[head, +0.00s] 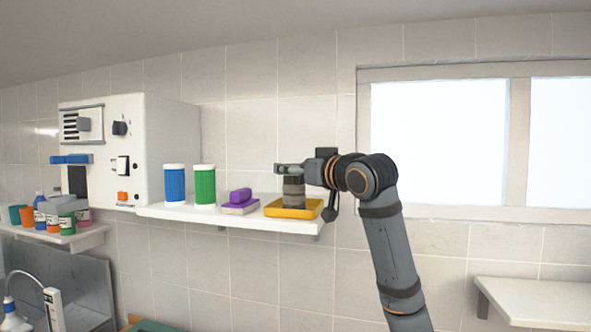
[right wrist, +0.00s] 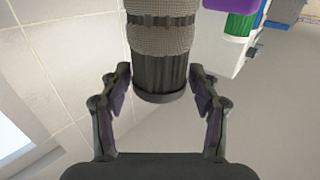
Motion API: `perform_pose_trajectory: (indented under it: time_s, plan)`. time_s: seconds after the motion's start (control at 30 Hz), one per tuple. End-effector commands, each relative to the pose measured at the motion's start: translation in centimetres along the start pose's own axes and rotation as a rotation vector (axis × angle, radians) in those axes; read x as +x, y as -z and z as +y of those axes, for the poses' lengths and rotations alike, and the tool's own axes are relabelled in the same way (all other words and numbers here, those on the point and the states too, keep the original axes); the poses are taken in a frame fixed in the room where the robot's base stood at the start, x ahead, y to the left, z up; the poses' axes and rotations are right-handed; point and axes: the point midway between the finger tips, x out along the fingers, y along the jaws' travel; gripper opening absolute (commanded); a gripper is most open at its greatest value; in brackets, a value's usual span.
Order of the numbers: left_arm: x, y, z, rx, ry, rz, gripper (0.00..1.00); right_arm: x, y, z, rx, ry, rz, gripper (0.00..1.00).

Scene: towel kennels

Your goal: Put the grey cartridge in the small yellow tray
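The grey cartridge (head: 293,192) stands upright in the small yellow tray (head: 275,211), which lies at the right end of the wall shelf. My right gripper (head: 290,169) is at the cartridge's upper end, reaching in from the right. In the right wrist view the cartridge (right wrist: 160,60), with a woven grey body and a dark ribbed end, lies between the two fingers. The fingers (right wrist: 162,85) are apart, slanted, with narrow gaps on both sides of it. The tray is not visible in that view. My left gripper is not in view.
The shelf (head: 230,217) also holds a purple block (head: 240,195) on a pale base, a green canister (head: 205,185) and a blue canister (head: 174,185). A white cabinet (head: 150,150) stands left. A window (head: 440,140) is behind my arm. An empty white ledge (head: 540,300) is lower right.

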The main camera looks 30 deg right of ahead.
Motion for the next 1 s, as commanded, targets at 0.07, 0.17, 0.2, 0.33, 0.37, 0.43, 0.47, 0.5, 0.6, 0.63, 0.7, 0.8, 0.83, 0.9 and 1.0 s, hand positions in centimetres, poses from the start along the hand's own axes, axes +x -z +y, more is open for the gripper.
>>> perform_pose_trajectory:
  time_s: [0.07,0.17,0.2,0.33,0.37,0.43,0.47,0.5,0.6,0.63,0.7,0.8,0.83,0.9,1.0]
  plan:
    - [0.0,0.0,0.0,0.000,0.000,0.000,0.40,0.0,0.0,0.0,0.000,0.000,0.000,0.77]
    - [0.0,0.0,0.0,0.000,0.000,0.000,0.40,0.0,0.0,0.0,0.000,0.000,0.000,0.77]
    - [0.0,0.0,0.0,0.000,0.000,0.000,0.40,0.0,0.0,0.0,0.000,0.000,0.000,0.77]
    - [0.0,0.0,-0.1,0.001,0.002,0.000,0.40,0.0,-0.1,0.0,0.000,0.000,-0.001,0.77]
    - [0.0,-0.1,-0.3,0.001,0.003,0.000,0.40,0.0,0.0,0.0,0.000,0.000,-0.001,0.77]
    - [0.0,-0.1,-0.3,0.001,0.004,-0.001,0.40,-0.5,0.0,0.1,-0.002,-0.001,0.000,0.77]
    - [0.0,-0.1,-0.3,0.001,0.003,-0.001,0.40,-0.8,0.0,0.1,-0.002,-0.002,0.000,0.77]
    - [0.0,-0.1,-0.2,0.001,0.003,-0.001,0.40,-1.4,0.0,0.2,-0.003,-0.004,0.000,0.77]
    - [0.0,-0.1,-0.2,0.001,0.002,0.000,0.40,-3.3,0.0,0.2,-0.007,-0.007,0.000,0.77]
    - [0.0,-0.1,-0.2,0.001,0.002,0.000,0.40,-3.9,0.0,0.2,-0.007,-0.007,0.000,0.77]
    - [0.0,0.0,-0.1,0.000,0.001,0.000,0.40,-5.1,-0.1,0.2,-0.007,-0.006,-0.001,0.77]
    - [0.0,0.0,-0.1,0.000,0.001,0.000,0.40,-6.2,0.0,0.2,-0.005,-0.006,0.000,0.77]
    - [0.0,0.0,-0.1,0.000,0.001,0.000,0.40,-6.5,0.0,0.2,-0.004,-0.006,0.000,0.77]
    - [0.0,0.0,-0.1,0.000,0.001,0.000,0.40,-7.0,0.0,0.1,-0.003,-0.004,0.001,0.77]
    - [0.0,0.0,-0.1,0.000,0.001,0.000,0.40,-7.4,-0.1,0.0,-0.002,-0.001,-0.002,0.77]
